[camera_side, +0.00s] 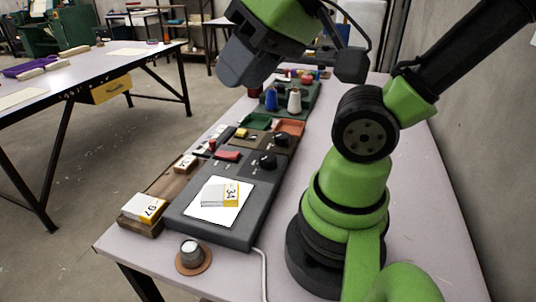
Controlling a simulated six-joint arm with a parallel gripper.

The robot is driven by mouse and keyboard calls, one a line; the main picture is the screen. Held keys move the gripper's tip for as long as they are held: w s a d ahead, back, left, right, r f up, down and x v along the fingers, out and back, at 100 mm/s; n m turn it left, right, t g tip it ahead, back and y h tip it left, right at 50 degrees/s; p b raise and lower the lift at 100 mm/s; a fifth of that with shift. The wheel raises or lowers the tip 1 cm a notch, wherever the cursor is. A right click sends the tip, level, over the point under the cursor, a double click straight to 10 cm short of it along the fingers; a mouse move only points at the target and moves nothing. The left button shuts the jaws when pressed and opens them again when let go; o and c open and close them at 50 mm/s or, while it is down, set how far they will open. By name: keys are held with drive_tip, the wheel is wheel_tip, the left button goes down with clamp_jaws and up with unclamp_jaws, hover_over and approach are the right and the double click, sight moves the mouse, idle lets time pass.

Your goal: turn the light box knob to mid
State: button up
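The light box (190,227) is a dark grey slab along the table's left side, with a white panel (206,212) near its front end. A yellow and white block marked 34 (221,194) lies on the panel. A black knob (267,160) sits on the grey surface behind the panel; a red switch piece (228,155) is left of it. The knob's pointer is too small to read. My gripper (240,72) is up above the table's far left edge, well apart from the knob. Its fingers are dark and overlap, so their opening cannot be told.
A second black knob (281,140) is just behind the first. Trays (289,127) and spools (294,101) stand farther back. A block marked 97 (145,207) lies on a wooden strip at left. A silver cylinder on a copper disc (191,252) and a white cable (262,270) are in front.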

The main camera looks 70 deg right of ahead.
drive_tip(key=o, duration=0.7)
drive_tip(key=shift+n+g+h, duration=0.4)
drive_tip(key=shift+g+h, duration=0.2)
drive_tip(key=shift+h, duration=0.1)
drive_tip(key=w+d, duration=0.1)
drive_tip(key=d+f, duration=0.1)
drive_tip(key=w+d, duration=0.1)
drive_tip(key=shift+w+f, duration=0.25)
drive_tip(key=shift+w, duration=0.05)
drive_tip(key=shift+o, duration=0.2)
drive_tip(key=w+d+f+n+g+h, duration=0.1)
drive_tip(key=w+d+f+n+g, duration=0.1)
drive_tip(key=d+f, duration=0.3)
drive_tip(key=w+d+g, duration=0.1)
drive_tip(key=d, duration=0.2)
drive_tip(key=shift+f, duration=0.3)
drive_tip(key=n+g, duration=0.3)
approach(268, 156)
wheel_tip(268, 156, down, 9)
drive_tip(key=shift+d+f, duration=0.15)
drive_tip(key=c, duration=0.9)
